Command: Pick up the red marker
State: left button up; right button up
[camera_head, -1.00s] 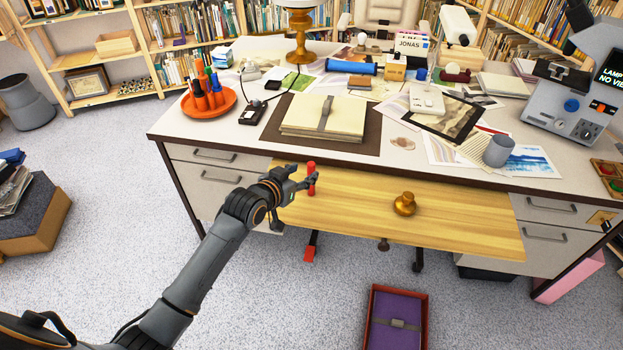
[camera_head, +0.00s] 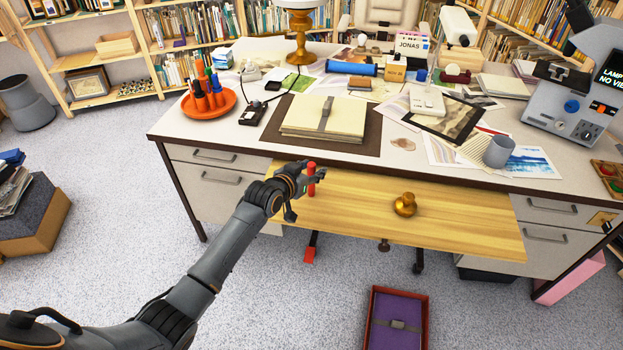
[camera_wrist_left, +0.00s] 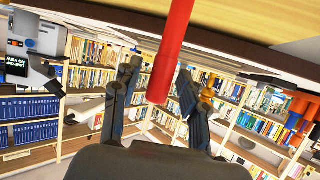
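The red marker (camera_head: 311,182) stands upright on the pulled-out wooden board at the front of the desk. My left gripper (camera_head: 314,178) is at the marker, coming from the left. In the left wrist view, which looks upside down, the marker (camera_wrist_left: 173,50) reaches in from the board at the top. Its free end shows between the two spread fingers of my left gripper (camera_wrist_left: 156,98), with gaps on both sides. No contact is visible. My right gripper is in neither view.
The wooden board (camera_head: 450,228) also carries a brass knob-shaped object (camera_head: 405,204), right of the marker. The desk top (camera_head: 385,170) behind is crowded with papers and an orange tray (camera_head: 222,108) of pens. A red box (camera_head: 425,318) lies on the floor.

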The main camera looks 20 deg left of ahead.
pick_arm(q)
grip_shut()
